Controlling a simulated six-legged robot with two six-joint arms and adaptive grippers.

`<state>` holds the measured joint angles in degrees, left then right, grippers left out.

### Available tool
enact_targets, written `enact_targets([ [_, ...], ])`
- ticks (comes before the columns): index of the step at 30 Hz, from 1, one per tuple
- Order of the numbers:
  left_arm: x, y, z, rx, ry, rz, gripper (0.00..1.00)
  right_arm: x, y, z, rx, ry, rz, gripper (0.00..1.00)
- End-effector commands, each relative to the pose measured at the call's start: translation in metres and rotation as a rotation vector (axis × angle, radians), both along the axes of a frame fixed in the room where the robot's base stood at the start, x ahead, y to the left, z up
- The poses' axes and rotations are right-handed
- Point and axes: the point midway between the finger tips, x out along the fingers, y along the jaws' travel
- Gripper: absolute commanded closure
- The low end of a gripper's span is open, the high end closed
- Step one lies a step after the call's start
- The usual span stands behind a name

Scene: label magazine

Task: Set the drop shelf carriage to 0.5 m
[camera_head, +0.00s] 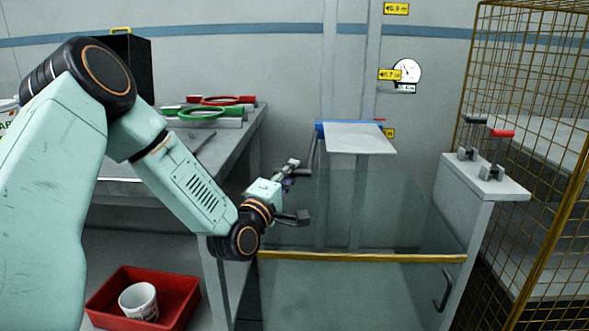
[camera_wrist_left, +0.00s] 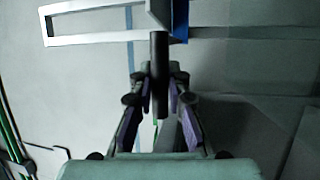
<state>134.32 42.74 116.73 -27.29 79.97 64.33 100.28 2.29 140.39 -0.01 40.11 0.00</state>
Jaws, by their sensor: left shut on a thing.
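The drop shelf carriage is a pale flat shelf (camera_head: 360,139) with a blue bracket (camera_head: 322,128) at its left, set against the upright rail (camera_head: 365,60). My left gripper (camera_head: 292,178) is just below and left of the shelf. In the left wrist view its purple-padded fingers (camera_wrist_left: 159,97) are shut on a dark bar handle (camera_wrist_left: 159,58). The blue bracket also shows there (camera_wrist_left: 180,20). A yellow tag (camera_head: 389,133) beside the shelf is partly hidden, its number unreadable; the tag above reads 0.7 m (camera_head: 390,75). My right gripper is not in view.
A clear guard panel with a yellow top rail (camera_head: 362,258) stands below the shelf. A post with two levers (camera_head: 485,172) is at right, before a yellow mesh cage (camera_head: 530,60). A grey bench (camera_head: 235,150) and red bin (camera_head: 180,283) are at left. A dial (camera_head: 407,70) hangs behind.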

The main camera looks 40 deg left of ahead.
Motion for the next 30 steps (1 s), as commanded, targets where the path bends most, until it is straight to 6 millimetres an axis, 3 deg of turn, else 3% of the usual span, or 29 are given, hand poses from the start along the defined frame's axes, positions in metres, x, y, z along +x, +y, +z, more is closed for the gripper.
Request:
enact_targets([
  [3,-0.001,0.006,-0.025,0.002,0.008,-0.001,1.0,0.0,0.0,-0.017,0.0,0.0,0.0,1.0],
  [9,-0.002,0.008,-0.047,0.002,0.011,-0.006,1.0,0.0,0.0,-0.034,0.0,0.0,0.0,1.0],
  [24,-0.001,0.01,-0.053,0.001,0.008,-0.003,1.0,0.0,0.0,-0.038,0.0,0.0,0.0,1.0],
  [25,-0.001,0.01,-0.053,0.002,0.007,-0.003,0.84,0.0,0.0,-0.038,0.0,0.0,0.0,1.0],
  [30,-0.001,0.009,-0.052,0.002,0.004,-0.001,0.7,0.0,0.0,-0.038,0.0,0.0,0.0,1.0],
])
